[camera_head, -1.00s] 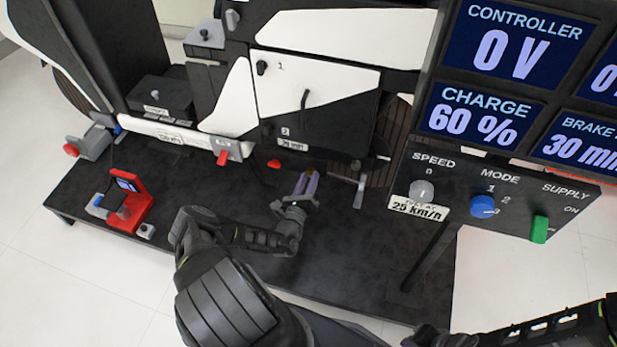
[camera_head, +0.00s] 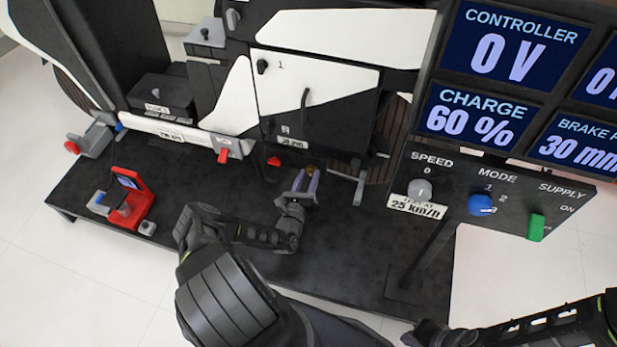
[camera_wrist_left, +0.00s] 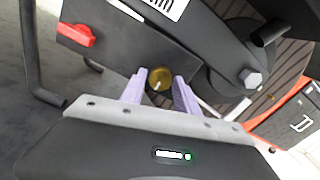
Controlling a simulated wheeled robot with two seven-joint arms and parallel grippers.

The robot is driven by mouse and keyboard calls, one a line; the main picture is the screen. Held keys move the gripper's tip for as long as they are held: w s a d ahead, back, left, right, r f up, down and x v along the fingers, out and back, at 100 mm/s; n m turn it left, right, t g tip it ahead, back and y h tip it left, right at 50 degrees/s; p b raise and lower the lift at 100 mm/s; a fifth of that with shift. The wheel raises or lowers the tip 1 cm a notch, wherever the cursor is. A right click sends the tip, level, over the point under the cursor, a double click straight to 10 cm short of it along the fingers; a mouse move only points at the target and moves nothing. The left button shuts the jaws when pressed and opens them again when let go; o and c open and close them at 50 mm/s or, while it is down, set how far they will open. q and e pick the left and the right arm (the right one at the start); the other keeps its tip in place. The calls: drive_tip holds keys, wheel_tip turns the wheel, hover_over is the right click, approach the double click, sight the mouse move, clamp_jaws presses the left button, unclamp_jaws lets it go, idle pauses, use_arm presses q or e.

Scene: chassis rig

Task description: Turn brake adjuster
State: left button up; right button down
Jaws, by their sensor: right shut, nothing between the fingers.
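The brake adjuster looks like a round brass knob (camera_wrist_left: 160,78) low on the chassis side; it also shows small in the head view (camera_head: 310,169). My left gripper (camera_wrist_left: 160,88) has its two pale purple fingers apart, one on each side of the knob. Narrow gaps seem to show between fingers and knob; firm contact cannot be told. In the head view my left gripper (camera_head: 303,183) reaches up to the knob from below. My right gripper (camera_head: 428,334) is at the bottom edge, shut and empty, far from the knob, partly cut off.
A red lever (camera_wrist_left: 76,36) sits left of the knob, and a grey crank (camera_head: 357,182) to its right in the head view. A control panel (camera_head: 505,190) with knobs stands at right, below displays. A red stand (camera_head: 132,200) is on the dark platform (camera_head: 215,190).

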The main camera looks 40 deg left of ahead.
use_arm(q)
drive_tip(key=shift+o, duration=1.4)
drive_tip(key=p+v, duration=0.1)
drive_tip(key=v, duration=0.6)
drive_tip(key=shift+s+d, duration=0.15)
drive_tip(key=shift+s, duration=0.25)
